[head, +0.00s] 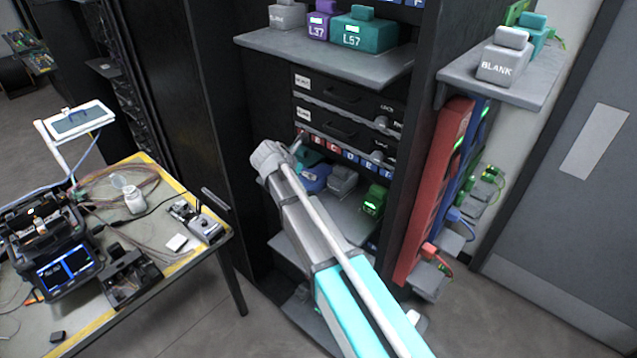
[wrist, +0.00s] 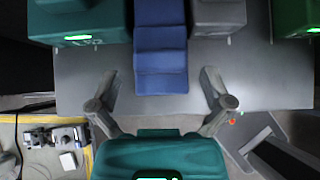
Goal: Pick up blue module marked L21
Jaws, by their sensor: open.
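A blue module (wrist: 160,55) with a stepped top stands on a grey shelf in the wrist view, top centre. In the head view a blue module (head: 315,179) sits on the middle rack shelf, partly hidden by my arm. No L21 marking is readable on it. My gripper (wrist: 157,84) is open and empty, its two fingers spread left and right of the blue module's near end. I cannot tell the height gap between them. In the head view my wrist (head: 272,158) hides most of the fingers.
A green module (wrist: 80,22) stands left of the blue one, a grey module (wrist: 218,18) right, another green one (wrist: 296,18) farther right. A workbench (head: 205,262) stands left; the rack's dark post (head: 222,120) is close to my wrist.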

